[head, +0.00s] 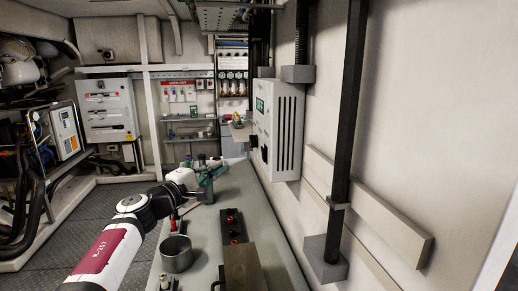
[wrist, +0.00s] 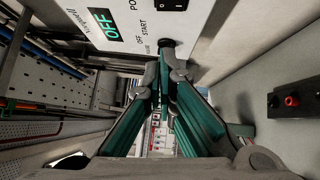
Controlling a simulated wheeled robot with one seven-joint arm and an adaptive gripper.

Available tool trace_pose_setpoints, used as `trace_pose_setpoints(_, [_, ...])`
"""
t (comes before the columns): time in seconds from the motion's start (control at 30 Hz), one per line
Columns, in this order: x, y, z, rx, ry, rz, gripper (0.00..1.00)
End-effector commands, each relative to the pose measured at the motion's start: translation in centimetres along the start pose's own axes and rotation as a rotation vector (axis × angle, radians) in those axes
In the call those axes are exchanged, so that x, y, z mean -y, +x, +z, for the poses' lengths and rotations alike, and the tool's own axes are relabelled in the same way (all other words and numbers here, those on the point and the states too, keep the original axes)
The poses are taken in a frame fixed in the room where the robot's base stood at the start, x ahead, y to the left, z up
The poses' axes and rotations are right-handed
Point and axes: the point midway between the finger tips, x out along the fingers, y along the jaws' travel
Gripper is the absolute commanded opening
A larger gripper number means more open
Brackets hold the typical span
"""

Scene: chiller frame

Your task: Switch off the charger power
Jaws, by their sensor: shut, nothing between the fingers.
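The charger (head: 284,130) is a white wall box with dark vertical slots on its side and a small green display. In the wrist view its panel (wrist: 213,22) shows a green display (wrist: 104,25) reading OFF. A black power switch (wrist: 171,4) sits at the top edge, partly cut off. A dark round knob (wrist: 167,43) sits by the labels START, OFF and PAUSE. My green-fingered gripper (wrist: 164,68) is shut and empty, its tips just beside the knob; I cannot tell whether they touch. In the head view my gripper (head: 212,171) is over the bench, left of the charger.
A grey bench (head: 235,190) runs along the right wall under the charger. On it are a metal pot (head: 177,254), a dark block with red knobs (head: 232,226) and a brown box (head: 241,268). A black post (head: 345,130) stands at the right.

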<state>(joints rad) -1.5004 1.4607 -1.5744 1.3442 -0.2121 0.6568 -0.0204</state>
Motion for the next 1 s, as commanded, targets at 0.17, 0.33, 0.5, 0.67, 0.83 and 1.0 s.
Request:
trace_pose_setpoints(0.17, [0.0,0.0,0.0,-0.001,0.000,0.000,0.00])
trace_pose_setpoints(0.33, [0.0,0.2,0.0,0.001,0.000,0.000,0.00])
trace_pose_setpoints(0.5, [0.0,1.8,0.1,0.003,0.000,0.000,0.00])
trace_pose_setpoints(0.67, [0.0,4.8,0.1,0.004,-0.001,0.001,0.00])
trace_pose_setpoints(0.83, [0.0,8.1,0.1,0.003,0.000,0.000,0.00])
trace_pose_setpoints(1.0, [-0.1,10.8,0.9,0.005,-0.002,-0.001,0.00])
